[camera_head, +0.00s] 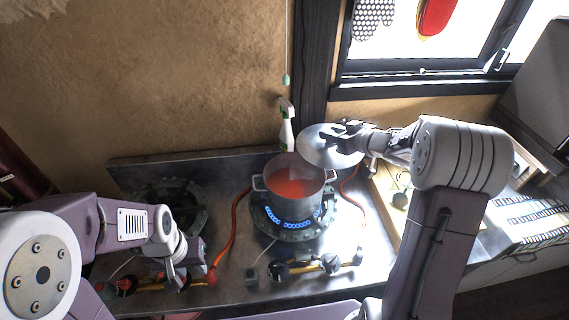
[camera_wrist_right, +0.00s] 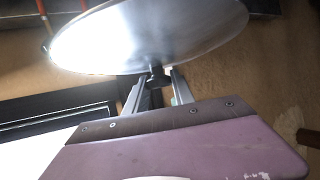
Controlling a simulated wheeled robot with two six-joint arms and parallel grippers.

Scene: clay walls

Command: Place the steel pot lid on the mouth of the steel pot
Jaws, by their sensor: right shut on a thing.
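The steel pot (camera_head: 291,207) stands upright on a lit burner, uncovered, with red liquid showing in its mouth. The round steel pot lid (camera_head: 317,154) is in the air above and to the right of the pot, apart from it. My right gripper (camera_head: 345,134) is shut on the lid's dark knob. In the right wrist view the lid (camera_wrist_right: 160,38) is seen at a slant, with the gripper fingers (camera_wrist_right: 156,84) closed at its knob. My left gripper (camera_head: 178,276) hangs over the left front of the stove, away from the pot; its jaw opening is unclear.
Blue flames show on the burner (camera_head: 290,222) under the pot. An unlit burner (camera_head: 172,200) is to the left. A white and green spray bottle (camera_head: 286,128) is behind the pot. Orange hoses (camera_head: 236,222) flank the pot. A wooden tray (camera_head: 388,205) lies to the right.

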